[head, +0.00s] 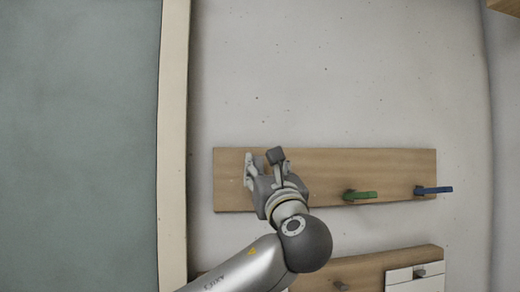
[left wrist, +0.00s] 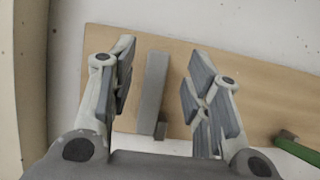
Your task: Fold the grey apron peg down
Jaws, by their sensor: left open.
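The grey apron peg (left wrist: 154,86) shows in the left wrist view as a flat grey bar with a small block at its lower end, on a wooden board (left wrist: 245,88). My left gripper (left wrist: 163,60) is open, with one finger on each side of the peg and a visible gap to both. In the head view my left gripper (head: 257,166) is in front of the left end of the board (head: 320,168) and hides the grey peg there. I cannot tell how far the peg stands out from the board. My right gripper is in neither view.
A green peg (head: 361,195) and a blue peg (head: 434,190) stick out further right on the board. A lower board (head: 366,266) carries a white panel (head: 400,284). A cream post (head: 173,130) stands left of the boards. The wall above is clear.

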